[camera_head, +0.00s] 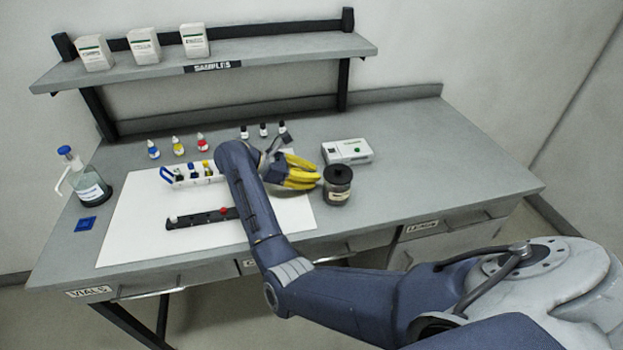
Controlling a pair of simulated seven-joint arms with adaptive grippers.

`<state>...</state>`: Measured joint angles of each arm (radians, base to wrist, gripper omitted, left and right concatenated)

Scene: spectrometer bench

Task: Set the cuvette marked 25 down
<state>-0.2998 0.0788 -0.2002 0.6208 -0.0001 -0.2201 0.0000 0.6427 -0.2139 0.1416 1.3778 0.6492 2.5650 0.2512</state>
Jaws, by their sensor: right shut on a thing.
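My left gripper is not in view.
A dark jar (337,185) and a white instrument box (347,151) stand right of the gripper. Several small dropper bottles (178,147) stand behind the mat. The bench's right side is clear.

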